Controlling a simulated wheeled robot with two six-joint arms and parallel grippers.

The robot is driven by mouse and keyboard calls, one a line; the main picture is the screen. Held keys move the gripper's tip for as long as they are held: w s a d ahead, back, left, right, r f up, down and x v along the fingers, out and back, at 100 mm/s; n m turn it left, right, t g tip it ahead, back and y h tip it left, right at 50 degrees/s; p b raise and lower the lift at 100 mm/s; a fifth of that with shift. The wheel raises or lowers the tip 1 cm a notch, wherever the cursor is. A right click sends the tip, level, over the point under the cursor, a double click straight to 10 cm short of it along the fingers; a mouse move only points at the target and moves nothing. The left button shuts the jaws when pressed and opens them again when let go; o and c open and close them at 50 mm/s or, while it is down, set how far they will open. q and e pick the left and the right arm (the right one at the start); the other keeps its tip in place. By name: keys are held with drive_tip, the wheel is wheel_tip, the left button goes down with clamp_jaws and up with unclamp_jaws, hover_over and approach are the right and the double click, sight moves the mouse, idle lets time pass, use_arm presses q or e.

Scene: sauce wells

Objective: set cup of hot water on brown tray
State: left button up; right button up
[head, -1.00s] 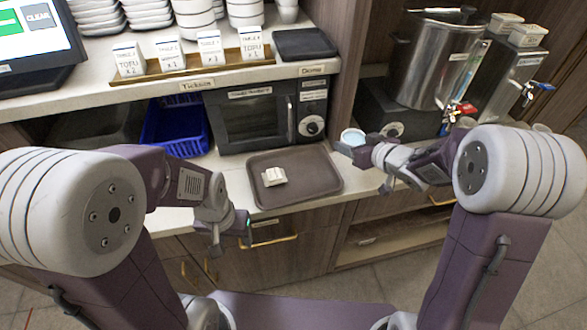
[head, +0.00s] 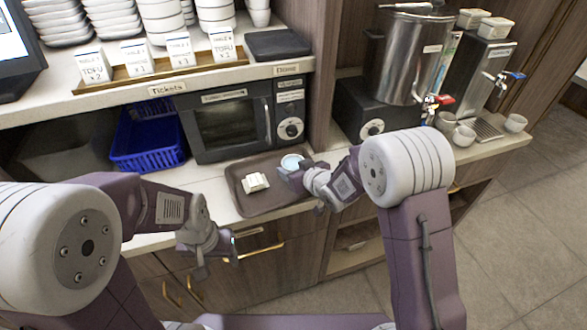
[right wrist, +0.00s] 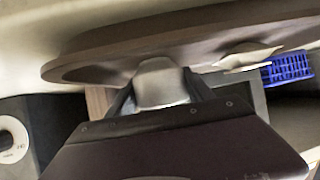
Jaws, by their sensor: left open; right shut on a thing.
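The cup of hot water (head: 292,161) is white with pale blue inside and stands upright in my right gripper (head: 291,173). My right gripper is shut on it at the right back part of the brown tray (head: 245,207). In the right wrist view the cup (right wrist: 160,84) is between the fingers, close against the tray (right wrist: 90,68). I cannot tell whether its base touches the tray. A small white item (head: 255,182) lies on the tray's left half. My left gripper (head: 216,258) is open and empty, in front of the counter edge.
A dark microwave (head: 225,125) stands behind the tray, with a blue basket (head: 148,140) to its left. A steel urn (head: 410,60) is on the right, with several cups (head: 463,135) near the taps. A shelf with ticket cards (head: 140,58) and stacked dishes overhangs the counter.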

drive_tip(key=shift+s+r, duration=0.1)
drive_tip(key=shift+f, duration=0.2)
drive_tip(key=o, duration=1.6)
drive_tip(key=shift+r, duration=0.1)
drive_tip(key=shift+r, duration=0.3)
drive_tip(key=v, duration=1.2)
drive_tip(key=shift+f+p, duration=0.2)
drive_tip(key=shift+p, duration=0.15)
